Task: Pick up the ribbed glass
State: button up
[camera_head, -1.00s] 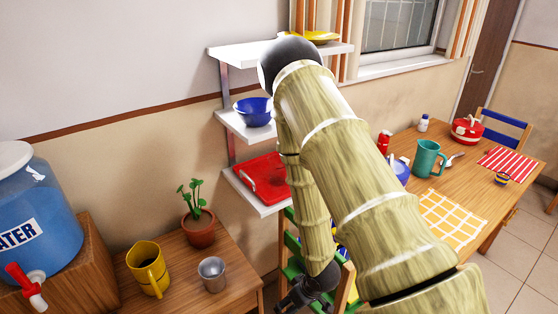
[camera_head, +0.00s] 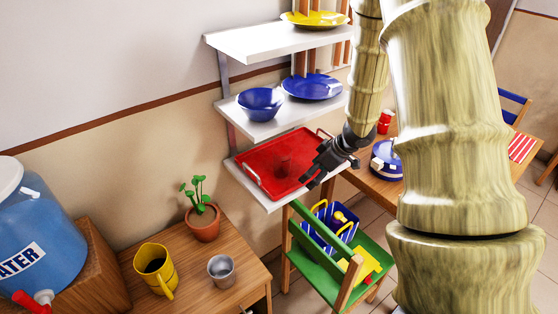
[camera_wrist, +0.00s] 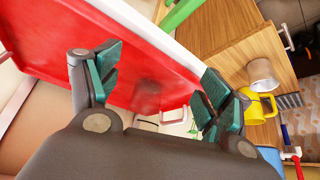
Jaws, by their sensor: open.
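A see-through glass (camera_head: 287,167), which looks like the ribbed glass, stands on the red tray (camera_head: 256,160) on the lowest shelf. It takes on the tray's red, so its ribs are hard to make out. In the wrist view the glass (camera_wrist: 147,97) shows as a dark reddish shape between my fingers, beyond their tips. My gripper (camera_head: 315,174) is open and empty, just right of the glass at the tray's right side. In the wrist view my gripper (camera_wrist: 163,88) has its two green-padded fingers spread apart.
Above are a shelf with a blue bowl (camera_head: 260,102) and blue plate (camera_head: 312,87), and a top shelf with a yellow plate (camera_head: 314,19). Below stands a green chair (camera_head: 300,258) with a blue basket. A metal cup (camera_head: 222,271), yellow mug (camera_head: 154,268) and potted plant (camera_head: 202,217) stand on the side table.

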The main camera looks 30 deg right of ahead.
aim_at(284, 162)
jog(key=w+a+p, duration=0.1)
jog(key=w, duration=0.2)
jog(key=w+a+p, duration=0.1)
jog(key=w+a, duration=0.1)
jog(key=w, duration=0.1)
jog(key=w+a+p, duration=0.1)
jog(key=w, duration=0.2)
jog(key=shift+w+a+r, duration=0.15)
jog(key=shift+w+a, duration=0.1)
jog(key=shift+a, duration=0.05)
jog(key=shift+w+a+f, duration=0.2)
jog(key=shift+w+f, duration=0.05)
jog(key=shift+f, duration=0.25)
jog(key=shift+d+f, duration=0.1)
jog(key=shift+c, duration=0.4)
jog(key=c, duration=1.1)
